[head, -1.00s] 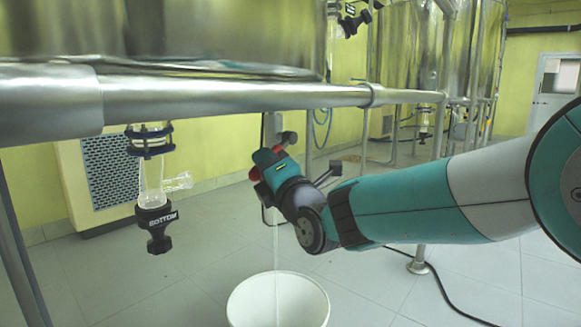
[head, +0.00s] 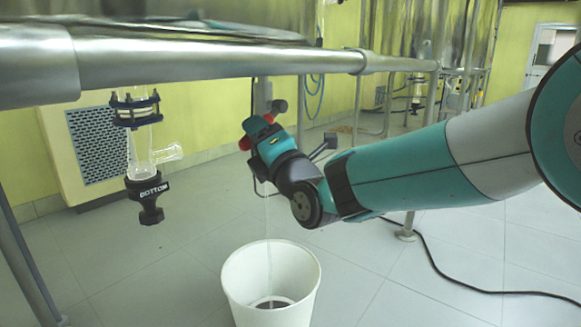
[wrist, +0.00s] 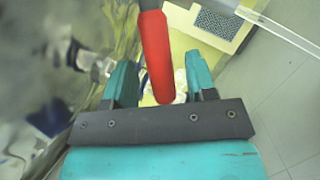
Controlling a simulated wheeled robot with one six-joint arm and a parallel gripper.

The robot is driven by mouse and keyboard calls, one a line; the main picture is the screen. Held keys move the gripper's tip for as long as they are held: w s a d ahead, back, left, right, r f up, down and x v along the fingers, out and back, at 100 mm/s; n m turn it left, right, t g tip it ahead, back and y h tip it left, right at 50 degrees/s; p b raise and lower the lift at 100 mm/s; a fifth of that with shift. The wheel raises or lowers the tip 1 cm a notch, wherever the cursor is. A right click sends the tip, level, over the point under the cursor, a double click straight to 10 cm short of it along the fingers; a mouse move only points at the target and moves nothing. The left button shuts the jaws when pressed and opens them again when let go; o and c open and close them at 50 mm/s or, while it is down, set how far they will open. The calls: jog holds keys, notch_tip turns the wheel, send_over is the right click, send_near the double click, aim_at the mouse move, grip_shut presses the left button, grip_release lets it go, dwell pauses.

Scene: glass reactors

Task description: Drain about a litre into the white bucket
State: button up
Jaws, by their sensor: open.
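The white bucket (head: 232,285) stands upright on the floor below my gripper (head: 258,128). A thin clear stream (head: 267,220) falls into it from behind my gripper. A darker patch shows low inside the bucket; I cannot tell how full it is. A red handle (wrist: 157,55) reaches between my gripper's two teal fingers (wrist: 160,80) in the wrist view, with gaps at both sides. My gripper is open around it. In the head view only small red parts (head: 244,143) show beside the fingers. The valve's outlet is mostly hidden by my gripper.
A thick steel rail (head: 200,58) crosses above. A steel post foot (head: 405,235) and a black cable (head: 450,280) are on the tiled floor at the right.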

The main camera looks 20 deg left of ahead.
jog(key=b+v, duration=0.6)
jog(key=v, duration=1)
jog(key=shift+a, duration=0.1)
